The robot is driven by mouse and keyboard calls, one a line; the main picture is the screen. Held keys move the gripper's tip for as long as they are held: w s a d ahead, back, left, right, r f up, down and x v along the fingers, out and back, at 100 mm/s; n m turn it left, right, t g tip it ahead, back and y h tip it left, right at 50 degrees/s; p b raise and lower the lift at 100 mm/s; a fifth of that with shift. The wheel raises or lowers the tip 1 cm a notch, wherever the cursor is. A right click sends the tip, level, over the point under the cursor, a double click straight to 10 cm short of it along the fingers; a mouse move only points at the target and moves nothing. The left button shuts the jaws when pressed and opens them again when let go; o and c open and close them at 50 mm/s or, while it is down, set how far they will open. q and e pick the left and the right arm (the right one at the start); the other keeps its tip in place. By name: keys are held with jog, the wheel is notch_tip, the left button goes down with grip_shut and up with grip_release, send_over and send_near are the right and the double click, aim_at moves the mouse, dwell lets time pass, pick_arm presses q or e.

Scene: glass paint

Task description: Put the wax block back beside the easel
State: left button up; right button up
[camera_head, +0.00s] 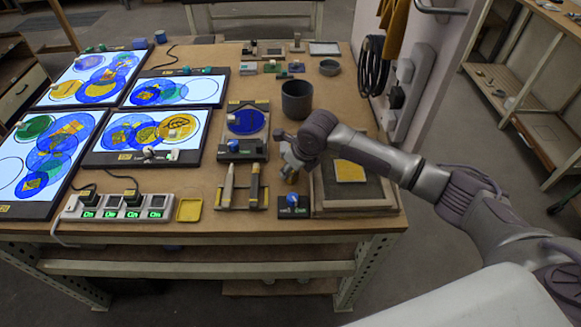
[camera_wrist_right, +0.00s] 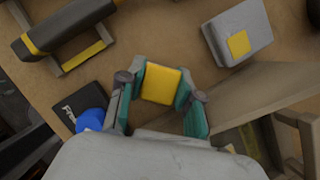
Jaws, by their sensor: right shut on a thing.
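My right gripper (camera_head: 290,170) is over the right part of the bench, between the brush rack (camera_head: 238,205) and the tilted wooden frame, which seems to be the easel (camera_head: 360,204). In the right wrist view the gripper (camera_wrist_right: 160,92) is shut on a yellow block, the wax block (camera_wrist_right: 161,84), held between its teal pads. The easel's edge also shows in the right wrist view (camera_wrist_right: 240,98), close beside the gripper. In the head view the block is mostly hidden by the gripper. Whether it touches the bench I cannot tell. My left gripper is not in view.
A dark pad with a blue knob (camera_head: 292,205) is by the front edge. A stand with a blue disc (camera_head: 246,121) and a dark pot (camera_head: 296,100) are behind. Lit panels (camera_head: 149,130) fill the left. A power strip (camera_head: 118,208) lies in front of them.

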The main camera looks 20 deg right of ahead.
jog(key=shift+f, duration=0.1)
jog(key=o, duration=1.1)
jog(key=shift+r, duration=0.25)
jog(key=b+v, duration=0.1)
jog(key=v, duration=1.1)
jog(key=shift+f, duration=0.1)
